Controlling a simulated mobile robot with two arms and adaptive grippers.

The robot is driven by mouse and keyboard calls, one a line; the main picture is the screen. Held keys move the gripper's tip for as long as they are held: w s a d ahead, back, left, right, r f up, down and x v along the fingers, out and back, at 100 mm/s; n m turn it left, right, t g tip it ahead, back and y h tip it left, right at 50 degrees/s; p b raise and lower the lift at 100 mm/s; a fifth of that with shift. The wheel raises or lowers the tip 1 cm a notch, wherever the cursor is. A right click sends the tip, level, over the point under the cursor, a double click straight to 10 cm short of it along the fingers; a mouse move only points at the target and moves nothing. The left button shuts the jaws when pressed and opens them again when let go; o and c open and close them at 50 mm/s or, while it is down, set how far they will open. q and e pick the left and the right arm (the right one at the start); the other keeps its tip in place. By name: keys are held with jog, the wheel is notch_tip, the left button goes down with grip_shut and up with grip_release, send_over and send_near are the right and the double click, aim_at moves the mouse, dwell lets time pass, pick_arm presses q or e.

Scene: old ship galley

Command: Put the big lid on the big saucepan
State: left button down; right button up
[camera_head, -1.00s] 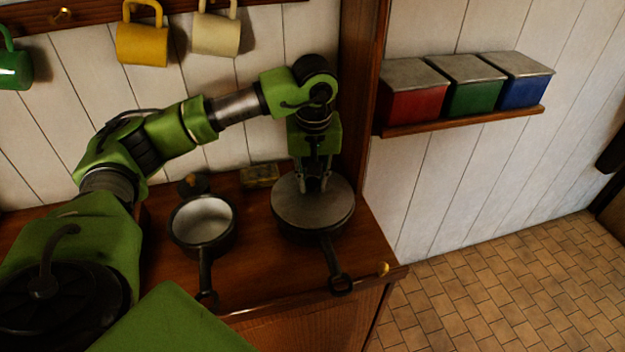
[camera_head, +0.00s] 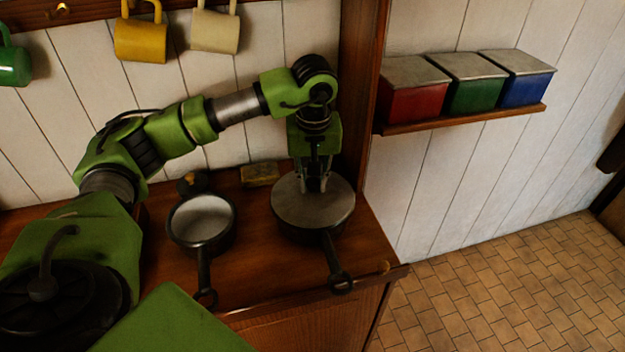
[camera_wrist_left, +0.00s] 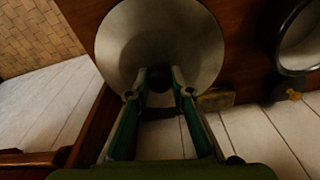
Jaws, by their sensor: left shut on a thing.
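The big lid (camera_head: 298,208) is a flat grey disc. It lies level over the big saucepan (camera_head: 318,232), whose dark handle points to the front. The lid covers the pan's opening, so its inside is hidden. My left gripper (camera_head: 314,187) points straight down at the lid and is shut on its knob, which the fingers mostly hide. In the left wrist view the lid (camera_wrist_left: 190,45) lies between and beyond the fingertips (camera_wrist_left: 160,94). My right gripper is not in view.
A smaller open saucepan (camera_head: 201,220) stands to the left, with a small dark lid (camera_head: 192,184) behind it. A yellowish block (camera_head: 259,174) lies near the wall. Mugs (camera_head: 140,42) hang above. Red, green and blue boxes sit on a shelf (camera_head: 465,120) at right.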

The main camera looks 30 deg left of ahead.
pick_arm(q)
jog(key=c, duration=1.7)
grip_release()
jog(key=shift+r+p, duration=2.15)
jog(key=shift+r, duration=1.3)
